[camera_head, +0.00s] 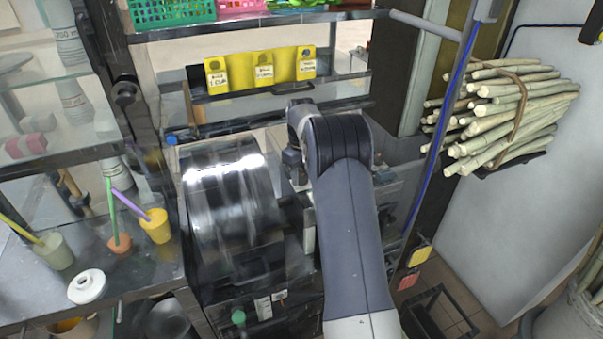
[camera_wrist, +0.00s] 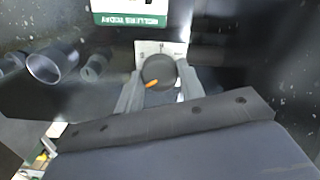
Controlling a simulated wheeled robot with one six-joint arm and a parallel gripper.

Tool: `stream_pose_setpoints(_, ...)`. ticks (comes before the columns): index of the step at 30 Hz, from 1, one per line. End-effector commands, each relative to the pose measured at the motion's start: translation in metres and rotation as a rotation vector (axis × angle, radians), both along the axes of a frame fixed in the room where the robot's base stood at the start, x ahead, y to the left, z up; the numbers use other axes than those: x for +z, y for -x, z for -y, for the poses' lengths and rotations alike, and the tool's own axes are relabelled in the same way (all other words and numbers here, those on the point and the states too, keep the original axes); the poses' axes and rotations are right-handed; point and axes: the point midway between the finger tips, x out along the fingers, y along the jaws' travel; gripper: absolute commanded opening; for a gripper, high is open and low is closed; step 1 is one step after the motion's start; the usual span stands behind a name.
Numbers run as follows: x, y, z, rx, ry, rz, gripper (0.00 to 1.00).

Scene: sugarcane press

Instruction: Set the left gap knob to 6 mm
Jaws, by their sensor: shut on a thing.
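In the wrist view a round dark knob (camera_wrist: 158,71) with an orange pointer mark sits in front of a small white scale plate (camera_wrist: 160,47). The orange mark points to the lower left of the knob. The scale's figures are too small to read. My gripper (camera_wrist: 159,80) has one pale finger on each side of the knob and is shut on it. In the head view my arm hides the gripper and the knob. The press's large shiny metal drum (camera_head: 230,195) stands just left of my arm.
A white and green sign (camera_wrist: 130,12) is above the knob, and a grey cylindrical part (camera_wrist: 45,67) is to its left. A bundle of cane (camera_head: 505,110) lies on a rack at the right. Shelves with cups, including a yellow cup (camera_head: 156,226), stand at the left.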

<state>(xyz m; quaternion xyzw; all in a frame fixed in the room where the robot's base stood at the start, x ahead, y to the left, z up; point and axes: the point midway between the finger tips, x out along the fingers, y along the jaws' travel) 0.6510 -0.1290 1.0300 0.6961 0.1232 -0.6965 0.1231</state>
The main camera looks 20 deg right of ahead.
Motion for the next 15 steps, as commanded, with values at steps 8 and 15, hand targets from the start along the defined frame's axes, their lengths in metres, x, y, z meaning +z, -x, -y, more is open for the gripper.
stream_pose_setpoints(8, 0.0004, 0.0001, 0.0001, -0.263, 0.000, 0.000, 0.14)
stream_pose_setpoints(15, 0.0004, -0.0001, 0.0002, -0.491, 0.001, 0.000, 0.14)
